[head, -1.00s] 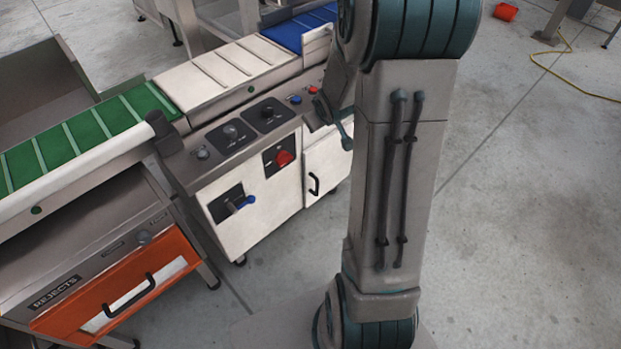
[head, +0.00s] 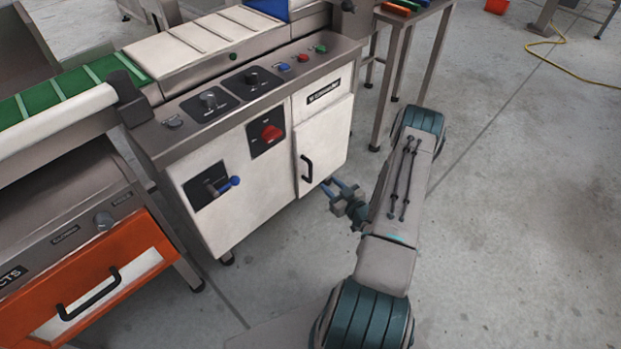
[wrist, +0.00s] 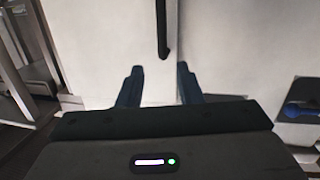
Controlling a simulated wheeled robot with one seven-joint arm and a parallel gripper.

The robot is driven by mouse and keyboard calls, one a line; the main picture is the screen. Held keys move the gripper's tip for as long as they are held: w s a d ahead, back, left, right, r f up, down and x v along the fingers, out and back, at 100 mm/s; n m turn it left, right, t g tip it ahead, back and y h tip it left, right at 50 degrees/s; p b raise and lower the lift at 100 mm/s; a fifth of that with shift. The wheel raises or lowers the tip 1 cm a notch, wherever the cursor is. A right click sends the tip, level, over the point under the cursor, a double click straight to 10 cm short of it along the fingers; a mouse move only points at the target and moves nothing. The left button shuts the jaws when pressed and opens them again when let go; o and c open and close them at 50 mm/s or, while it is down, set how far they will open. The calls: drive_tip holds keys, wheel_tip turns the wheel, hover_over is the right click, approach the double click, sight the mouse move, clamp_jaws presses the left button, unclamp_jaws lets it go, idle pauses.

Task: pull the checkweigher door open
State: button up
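The checkweigher door (head: 328,139) is a white panel at the right end of the machine's front, and it looks closed. Its black bar handle (head: 307,169) stands upright near the door's left edge. My gripper (head: 338,187) is in front of the door, low and just right of the handle in the head view. In the wrist view my gripper (wrist: 158,70) has its two blue fingers apart with nothing between them. The lower end of the handle (wrist: 162,40) shows ahead of and above the fingertips, apart from them.
Left of the door are a red rotary switch (head: 270,134) and a blue-handled lever (head: 229,184). An orange rejects drawer (head: 98,280) stands at the lower left. A metal-legged table (head: 408,22) stands behind right.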

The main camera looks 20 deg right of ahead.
wheel_tip(320, 180, down, 3)
drive_tip(key=s+t, duration=0.1)
drive_tip(key=s, duration=0.1)
drive_tip(key=b, duration=0.4)
hover_over(310, 182)
drive_tip(key=shift+w+d+r+m, duration=0.2)
drive_tip(key=shift+w+m, duration=0.1)
drive_tip(key=shift+m, duration=0.1)
clamp_jaws()
